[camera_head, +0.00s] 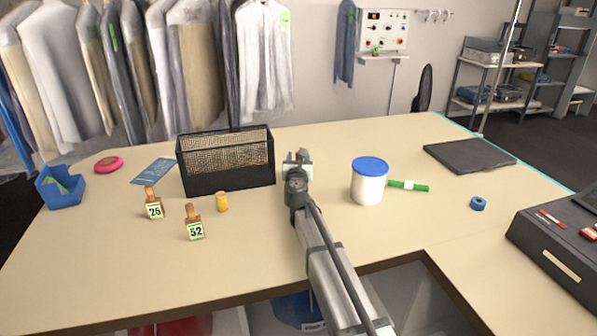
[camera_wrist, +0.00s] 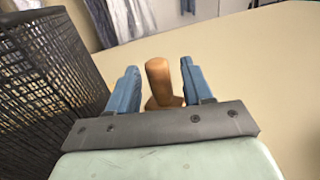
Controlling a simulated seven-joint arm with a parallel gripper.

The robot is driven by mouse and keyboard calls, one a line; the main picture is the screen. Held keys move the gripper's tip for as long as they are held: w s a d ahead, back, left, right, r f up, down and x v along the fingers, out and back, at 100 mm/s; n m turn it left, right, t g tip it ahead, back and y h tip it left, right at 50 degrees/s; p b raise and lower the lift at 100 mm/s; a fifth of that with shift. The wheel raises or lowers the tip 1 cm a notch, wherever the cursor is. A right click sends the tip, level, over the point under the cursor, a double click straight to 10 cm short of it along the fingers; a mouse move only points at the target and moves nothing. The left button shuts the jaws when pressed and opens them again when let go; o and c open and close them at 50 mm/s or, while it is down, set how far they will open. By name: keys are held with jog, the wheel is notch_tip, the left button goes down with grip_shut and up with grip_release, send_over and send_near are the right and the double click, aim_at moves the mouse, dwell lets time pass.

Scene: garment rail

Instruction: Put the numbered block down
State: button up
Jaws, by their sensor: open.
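A brown wooden block with a rounded upright handle (camera_wrist: 159,82) stands in the wrist view between the two blue fingers of my gripper (camera_wrist: 161,88). The fingers are open, with a gap on each side of the handle. No number shows on it from this side. In the head view my gripper (camera_head: 298,158) is over the table just right of the black mesh basket, and it hides this block. Two other numbered blocks stand upright at the front left: one marked 25 (camera_head: 154,209) and one marked 52 (camera_head: 194,229).
The black mesh basket (camera_head: 226,181) stands close on my gripper's left. A white tub with a blue lid (camera_head: 368,187) stands to the right, with a green-banded item (camera_head: 408,185) beside it. A yellow spool (camera_head: 221,202) is near the blocks. The front middle of the table (camera_head: 255,240) is clear.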

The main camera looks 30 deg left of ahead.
grip_shut()
dwell(0.4)
